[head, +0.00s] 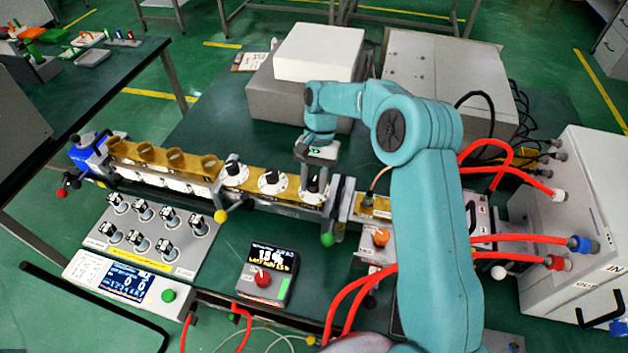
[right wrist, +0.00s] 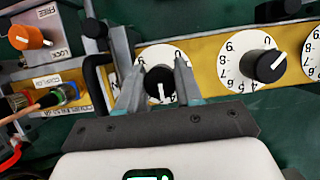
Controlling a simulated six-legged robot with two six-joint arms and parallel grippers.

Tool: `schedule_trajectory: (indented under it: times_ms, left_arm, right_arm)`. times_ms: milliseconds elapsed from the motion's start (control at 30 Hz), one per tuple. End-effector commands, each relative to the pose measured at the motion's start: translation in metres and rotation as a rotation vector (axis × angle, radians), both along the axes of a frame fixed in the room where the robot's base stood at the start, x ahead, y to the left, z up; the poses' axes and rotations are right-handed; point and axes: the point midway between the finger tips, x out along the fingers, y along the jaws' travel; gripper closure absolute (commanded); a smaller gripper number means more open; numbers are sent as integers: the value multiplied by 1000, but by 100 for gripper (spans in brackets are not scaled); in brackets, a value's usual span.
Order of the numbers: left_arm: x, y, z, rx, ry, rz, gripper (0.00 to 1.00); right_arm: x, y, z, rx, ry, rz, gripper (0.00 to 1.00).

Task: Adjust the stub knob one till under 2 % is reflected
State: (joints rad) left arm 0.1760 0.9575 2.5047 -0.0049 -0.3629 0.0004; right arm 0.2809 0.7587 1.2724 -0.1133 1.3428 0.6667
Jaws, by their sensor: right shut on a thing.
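Three black stub knobs on white numbered dials stand in a row on the brass waveguide (head: 293,184). The left knob (head: 233,168) and the middle knob (head: 271,177) are free. My right gripper (head: 316,180) reaches down over the right-hand knob. In the right wrist view its fingers (right wrist: 159,88) are shut on that knob (right wrist: 160,90), whose white pointer line points towards the gripper's body. The neighbouring knob (right wrist: 264,64) is untouched. A small meter (head: 269,262) with a lit display and red knob stands in front; its digits are too small to read surely. My left gripper is not in view.
A grey panel of several switches (head: 152,233) and a control box with a green button (head: 127,288) lie at front left. An orange knob (head: 380,237) sits right of the dials, near red hoses (head: 346,305).

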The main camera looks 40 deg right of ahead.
Motion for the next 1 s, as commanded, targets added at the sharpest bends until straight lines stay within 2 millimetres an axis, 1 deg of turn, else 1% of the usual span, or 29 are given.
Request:
schedule_trajectory:
  times_ms: [300, 333, 367, 400, 667, 767, 867, 967, 1000]
  left_arm:
    - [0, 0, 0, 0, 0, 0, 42]
    - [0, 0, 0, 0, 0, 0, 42]
    - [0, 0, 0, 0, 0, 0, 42]
    - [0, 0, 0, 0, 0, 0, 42]
    - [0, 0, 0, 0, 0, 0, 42]
    - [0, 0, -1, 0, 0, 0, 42]
    - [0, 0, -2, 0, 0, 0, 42]
    - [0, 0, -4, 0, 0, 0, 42]
    - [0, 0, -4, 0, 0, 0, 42]
  right_arm:
    - [1, -1, 1, -2, -4, -1, 96]
    - [1, -1, 1, -2, -4, -1, 62]
    - [1, -1, 1, -2, -4, -1, 52]
    - [1, -1, 1, -2, -4, -1, 40]
    - [0, 0, 0, -1, -2, 1, 40]
    - [2, -2, 4, -1, -3, 1, 40]
    - [6, -5, 15, -2, -6, 0, 40]
    - [12, -12, 36, -3, -8, -1, 40]
    - [14, -15, 46, -2, -8, -1, 40]
